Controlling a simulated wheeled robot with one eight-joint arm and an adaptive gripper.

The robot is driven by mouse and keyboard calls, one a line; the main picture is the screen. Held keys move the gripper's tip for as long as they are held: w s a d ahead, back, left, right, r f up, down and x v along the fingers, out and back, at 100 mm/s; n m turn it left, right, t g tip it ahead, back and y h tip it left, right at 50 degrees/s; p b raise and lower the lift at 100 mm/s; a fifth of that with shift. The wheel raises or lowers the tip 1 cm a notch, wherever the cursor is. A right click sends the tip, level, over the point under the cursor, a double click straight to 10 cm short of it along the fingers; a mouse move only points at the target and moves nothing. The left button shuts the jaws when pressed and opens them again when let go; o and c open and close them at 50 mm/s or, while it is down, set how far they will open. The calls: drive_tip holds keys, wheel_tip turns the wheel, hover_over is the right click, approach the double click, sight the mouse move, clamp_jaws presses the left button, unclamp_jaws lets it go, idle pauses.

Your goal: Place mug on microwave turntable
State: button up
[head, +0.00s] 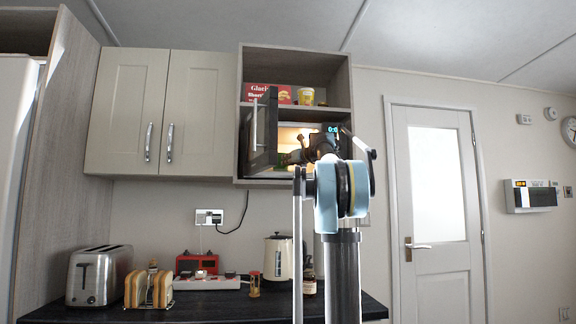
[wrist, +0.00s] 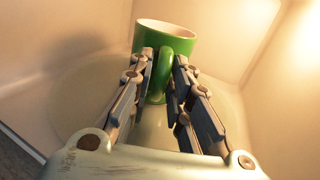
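The green mug (wrist: 166,36), pale inside, is upright inside the microwave in the wrist view. Its handle faces my gripper (wrist: 163,62). The two fingers stand on either side of the handle, close against it, and look shut on it. The round, pale turntable (wrist: 78,110) lies beneath the mug. I cannot tell whether the mug's base touches it. In the head view the microwave (head: 297,135) is in the wall cabinet, lit inside, its door (head: 263,130) swung open to the left. My gripper (head: 296,157) reaches into its opening; the mug is not clear there.
A red box (head: 267,93) and a yellow tub (head: 306,97) stand on the shelf above the microwave. The microwave's side walls are close around my gripper. Below, the counter (head: 200,304) holds a toaster (head: 98,275), a toast rack (head: 148,289) and a kettle (head: 277,257).

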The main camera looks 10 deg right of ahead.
drive_tip(key=shift+o, duration=0.8)
drive_tip(key=shift+s, duration=0.1)
drive_tip(key=v, duration=1.1)
drive_tip(key=shift+s+d, duration=0.15)
drive_tip(key=shift+s, duration=0.25)
